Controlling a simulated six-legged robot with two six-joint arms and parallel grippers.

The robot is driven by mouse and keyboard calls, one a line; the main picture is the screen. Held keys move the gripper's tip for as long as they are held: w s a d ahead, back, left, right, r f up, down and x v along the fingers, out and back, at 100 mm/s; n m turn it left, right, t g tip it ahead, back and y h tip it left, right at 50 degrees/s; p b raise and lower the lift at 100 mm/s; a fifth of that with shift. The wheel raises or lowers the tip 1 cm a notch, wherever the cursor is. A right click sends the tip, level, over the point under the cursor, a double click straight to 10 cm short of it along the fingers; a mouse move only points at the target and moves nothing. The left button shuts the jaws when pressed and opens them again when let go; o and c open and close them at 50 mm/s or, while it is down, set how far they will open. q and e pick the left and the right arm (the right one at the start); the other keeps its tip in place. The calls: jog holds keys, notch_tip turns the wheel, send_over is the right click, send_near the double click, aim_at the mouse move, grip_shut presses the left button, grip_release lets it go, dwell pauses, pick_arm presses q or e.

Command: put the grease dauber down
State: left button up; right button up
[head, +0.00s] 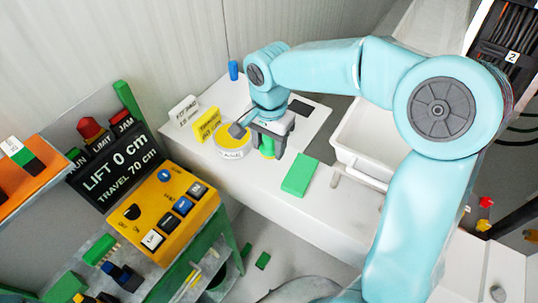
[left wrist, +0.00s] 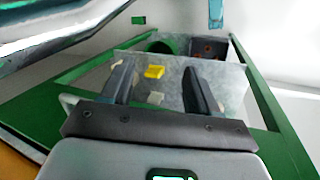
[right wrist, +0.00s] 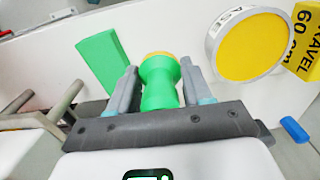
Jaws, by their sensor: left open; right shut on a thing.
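The grease dauber has a green waisted handle with a yellow-orange end, seen in the right wrist view (right wrist: 160,82). My right gripper (head: 269,140) is shut on it over the white bench, and the green handle (head: 267,149) shows below the jaws in the head view. A round tin with a yellow top (head: 231,149) stands on the bench just left of the gripper. It also shows in the right wrist view (right wrist: 248,45). A flat green pad (head: 300,175) lies to the gripper's right. My left gripper (left wrist: 160,88) is open and empty; the head view does not show it.
Yellow (head: 207,124) and white (head: 184,110) signs and a blue object (head: 233,70) stand behind the tin. A white bin (head: 366,143) is at the right. An orange control box (head: 165,215) is at the left.

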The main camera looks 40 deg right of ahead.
aim_at(270, 166)
jog(key=shift+s+d+f, duration=0.1)
jog(key=shift+s+f, duration=0.05)
jog(key=shift+f, duration=0.25)
jog(key=f, duration=0.3)
jog(key=shift+w+f, duration=0.4)
jog(key=shift+f, duration=0.4)
jog(key=shift+s, duration=0.3)
jog(key=shift+w+f, duration=0.15)
jog(key=o, duration=1.1)
jog(key=shift+w, duration=0.1)
jog(key=shift+s, duration=0.2)
